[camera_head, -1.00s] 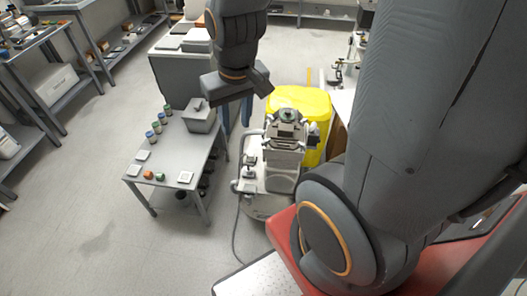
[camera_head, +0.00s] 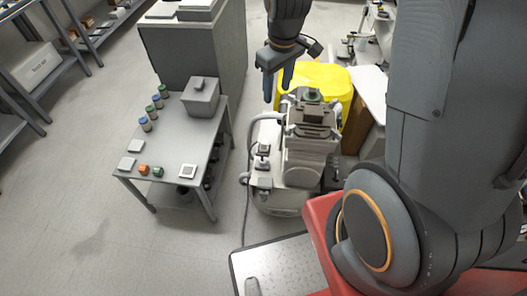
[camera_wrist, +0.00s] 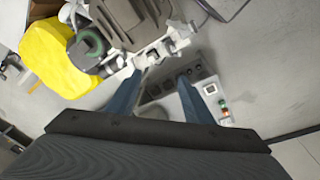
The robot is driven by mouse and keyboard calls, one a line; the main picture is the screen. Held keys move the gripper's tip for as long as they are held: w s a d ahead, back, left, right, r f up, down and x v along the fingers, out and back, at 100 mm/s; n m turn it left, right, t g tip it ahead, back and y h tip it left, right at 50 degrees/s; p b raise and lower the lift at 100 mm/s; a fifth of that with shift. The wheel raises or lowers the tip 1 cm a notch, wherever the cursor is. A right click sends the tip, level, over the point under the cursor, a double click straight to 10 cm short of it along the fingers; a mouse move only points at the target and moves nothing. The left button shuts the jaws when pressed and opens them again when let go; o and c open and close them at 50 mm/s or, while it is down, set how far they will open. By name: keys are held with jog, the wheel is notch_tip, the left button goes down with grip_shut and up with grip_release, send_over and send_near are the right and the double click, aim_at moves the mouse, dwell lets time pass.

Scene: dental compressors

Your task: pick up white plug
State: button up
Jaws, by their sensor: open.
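No object is clearly identifiable as the white plug. A small white square piece with a grey centre (camera_head: 188,171) lies at the front right of the low grey table, and it also shows in the wrist view (camera_wrist: 210,88). Two plain pale squares, one nearer the front (camera_head: 126,163) and one behind it (camera_head: 136,146), lie at the table's left. My gripper (camera_head: 277,85) is open and empty, fingers pointing down, above and behind the compressor's left side. In the wrist view its blue fingers (camera_wrist: 158,78) are apart, with nothing between them.
The low table (camera_head: 165,150) also holds an orange cube (camera_head: 143,170), a green cube (camera_head: 158,171), several small jars (camera_head: 157,102) and a grey box (camera_head: 200,97). The compressor (camera_head: 308,140) stands right of it, before a yellow bin (camera_head: 325,82). Floor left of the table is clear.

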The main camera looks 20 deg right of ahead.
jog(key=w+f+n+b, duration=0.3)
jog(key=w+f+b, duration=0.35)
jog(key=f, duration=0.65)
jog(key=w+f+n+b, duration=0.3)
jog(key=w+f+b, duration=0.35)
jog(key=f, duration=0.65)
jog(key=n+g+b, duration=0.1)
jog(key=n+b, duration=0.1)
send_over(264, 142)
jog(key=f, duration=0.6)
jog(key=shift+w+d, duration=0.2)
jog(key=shift+w, duration=0.2)
jog(key=shift+s+f+g, duration=0.15)
jog(key=shift+f+g, duration=0.15)
jog(key=shift+f, duration=0.35)
notch_tip(264, 142, down, 7)
jog(key=shift+s+a+f+b, duration=0.15)
jog(key=shift+b, duration=0.2)
jog(key=shift+c, duration=0.2)
jog(key=c, duration=1)
